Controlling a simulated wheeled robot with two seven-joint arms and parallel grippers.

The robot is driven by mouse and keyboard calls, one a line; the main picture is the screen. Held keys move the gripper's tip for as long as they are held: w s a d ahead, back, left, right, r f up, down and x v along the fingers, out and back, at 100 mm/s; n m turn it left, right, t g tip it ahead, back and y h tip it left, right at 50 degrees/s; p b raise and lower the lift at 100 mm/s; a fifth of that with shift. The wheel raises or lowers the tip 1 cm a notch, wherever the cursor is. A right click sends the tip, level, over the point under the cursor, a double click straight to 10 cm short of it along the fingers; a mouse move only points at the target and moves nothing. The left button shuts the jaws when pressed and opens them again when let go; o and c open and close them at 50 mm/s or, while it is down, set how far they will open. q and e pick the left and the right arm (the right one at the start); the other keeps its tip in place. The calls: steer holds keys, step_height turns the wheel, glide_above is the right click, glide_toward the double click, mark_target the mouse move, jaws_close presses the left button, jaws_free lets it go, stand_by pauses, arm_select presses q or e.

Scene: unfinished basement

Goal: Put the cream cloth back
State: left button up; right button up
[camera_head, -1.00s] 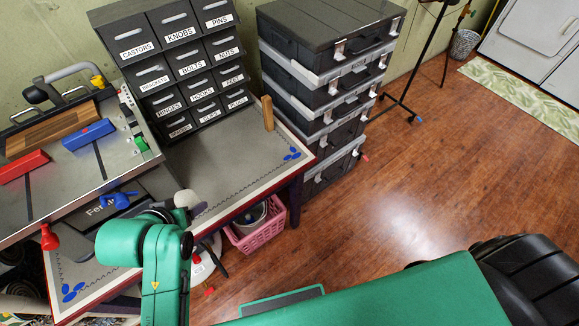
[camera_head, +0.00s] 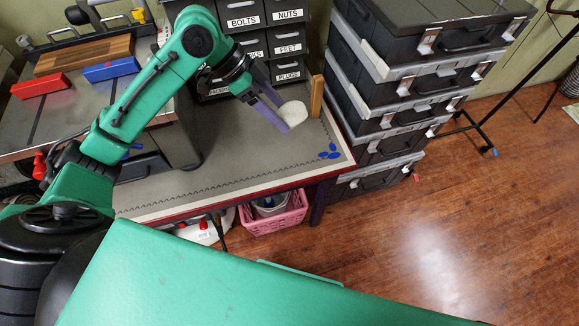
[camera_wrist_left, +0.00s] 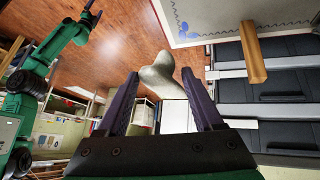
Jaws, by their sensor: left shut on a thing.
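The cream cloth (camera_head: 294,113) is a small pale bundle at the tips of my left gripper (camera_head: 278,108), over the right part of the grey workbench top (camera_head: 245,165). The purple fingers are shut on it. In the left wrist view the cloth (camera_wrist_left: 158,76) bulges out past the fingertips of my left gripper (camera_wrist_left: 158,95). I cannot tell from the head view whether it touches the bench.
An upright wooden block (camera_head: 316,96) stands just right of the cloth, with blue pieces (camera_head: 329,151) nearby. Labelled drawers (camera_head: 245,50) stand behind; stacked dark cases (camera_head: 400,90) stand to the right. A pink basket (camera_head: 275,217) is below. The bench's front strip is clear.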

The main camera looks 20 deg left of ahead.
arm_select(q)
steer(key=shift+s+a, duration=0.1)
steer(key=shift+a, duration=0.05)
step_height(320, 180, down, 18)
steer(key=shift+s+f+p, duration=0.15)
steer(key=shift+f+p, duration=0.1)
steer(key=shift+p, duration=0.15)
steer(key=shift+f, duration=0.4)
steer(key=o, duration=1.2)
steer(key=shift+f, duration=0.1)
